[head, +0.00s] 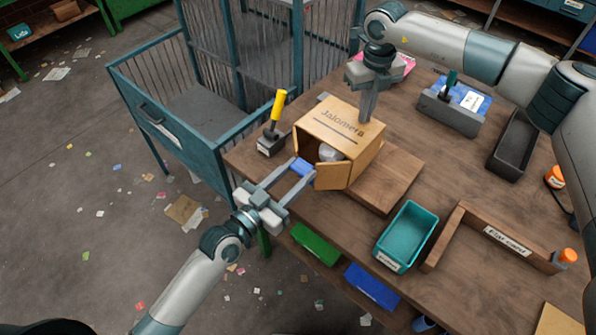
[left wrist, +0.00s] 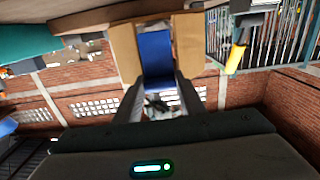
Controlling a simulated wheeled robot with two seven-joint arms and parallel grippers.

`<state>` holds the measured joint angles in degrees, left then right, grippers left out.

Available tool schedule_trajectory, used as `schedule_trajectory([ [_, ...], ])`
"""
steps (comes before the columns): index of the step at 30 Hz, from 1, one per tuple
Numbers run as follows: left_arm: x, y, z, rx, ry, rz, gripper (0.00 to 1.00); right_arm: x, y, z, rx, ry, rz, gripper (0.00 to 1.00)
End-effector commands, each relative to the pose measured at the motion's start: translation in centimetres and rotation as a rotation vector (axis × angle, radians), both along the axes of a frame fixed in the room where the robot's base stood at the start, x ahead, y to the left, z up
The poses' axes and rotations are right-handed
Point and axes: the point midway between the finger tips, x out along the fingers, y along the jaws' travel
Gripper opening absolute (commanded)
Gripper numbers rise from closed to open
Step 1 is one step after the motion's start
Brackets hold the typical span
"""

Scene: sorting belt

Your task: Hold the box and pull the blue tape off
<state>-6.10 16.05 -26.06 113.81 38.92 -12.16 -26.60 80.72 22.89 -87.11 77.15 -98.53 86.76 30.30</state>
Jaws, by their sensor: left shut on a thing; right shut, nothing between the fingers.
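The cardboard box (head: 352,142) sits on a wooden board on the table, with its front flaps swung open and a pale round thing (head: 329,154) partly visible inside. My left gripper (head: 302,173) is in front of the opening, shut on the blue tape (head: 302,167). In the left wrist view the blue tape (left wrist: 156,55) stretches from between the fingers up between the two tan flaps. Whether its far end still sticks to the box is not clear. My right gripper (head: 367,116) is shut and empty, pointing down with its tips at the box's top.
A yellow-handled tool (head: 279,104) stands in a holder left of the box. A teal tray (head: 409,236) and a wooden corner rail (head: 455,232) lie to the right. A blue-framed cage bin (head: 215,143) stands beyond the table's left edge.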

Motion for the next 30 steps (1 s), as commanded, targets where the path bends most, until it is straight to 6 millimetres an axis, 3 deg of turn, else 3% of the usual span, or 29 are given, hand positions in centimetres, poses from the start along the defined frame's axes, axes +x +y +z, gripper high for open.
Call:
schedule_trajectory([
  [1,-0.1,0.1,-0.2,0.000,0.000,0.000,0.16,-0.7,0.0,-1.6,-0.007,0.021,0.004,0.00],
  [15,-0.1,0.1,-0.2,0.000,0.000,0.000,0.16,-0.7,0.0,-1.5,-0.007,0.021,0.003,0.00],
  [30,-0.1,0.1,-0.1,0.000,0.000,0.000,0.16,-0.5,-0.1,1.8,-0.007,0.016,0.001,0.00],
])
